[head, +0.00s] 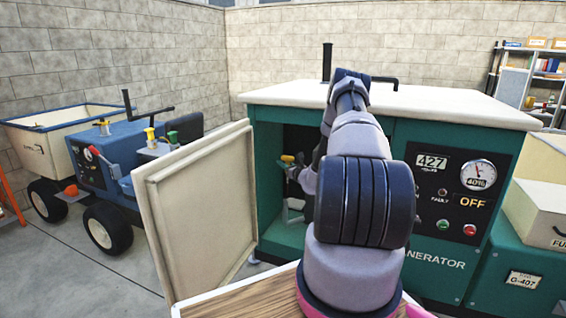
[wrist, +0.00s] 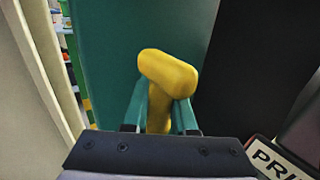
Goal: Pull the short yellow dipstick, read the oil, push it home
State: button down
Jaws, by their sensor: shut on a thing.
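The yellow dipstick (wrist: 168,72) fills the middle of the wrist view, with a thick T-shaped grip on top of a stem. My gripper (wrist: 160,112) has its two teal fingers on either side of the stem, just under the grip, and is shut on it. In the head view the yellow grip (head: 288,158) shows small, inside the open bay of the green generator (head: 430,155). My arm hides much of the bay there. The lower end of the dipstick is hidden, and I cannot see any oil mark on it.
The open cream door (head: 200,210) stands left of the bay. The generator's panel shows 427, a gauge (head: 478,175) marked 40% and OFF. A blue wheeled machine (head: 110,165) with other yellow and green caps stands at left. A grey floor strip lies between.

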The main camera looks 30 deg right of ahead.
jog(key=s+a, duration=0.3)
jog(key=s, duration=0.5)
jog(key=s+a+r, duration=0.1)
jog(key=s+a, duration=0.1)
jog(key=s, duration=0.5)
jog(key=shift+s+a+r, duration=0.2)
jog(key=shift+s+a, duration=0.15)
jog(key=shift+a, duration=0.05)
jog(key=shift+w, duration=0.1)
dwell(0.6)
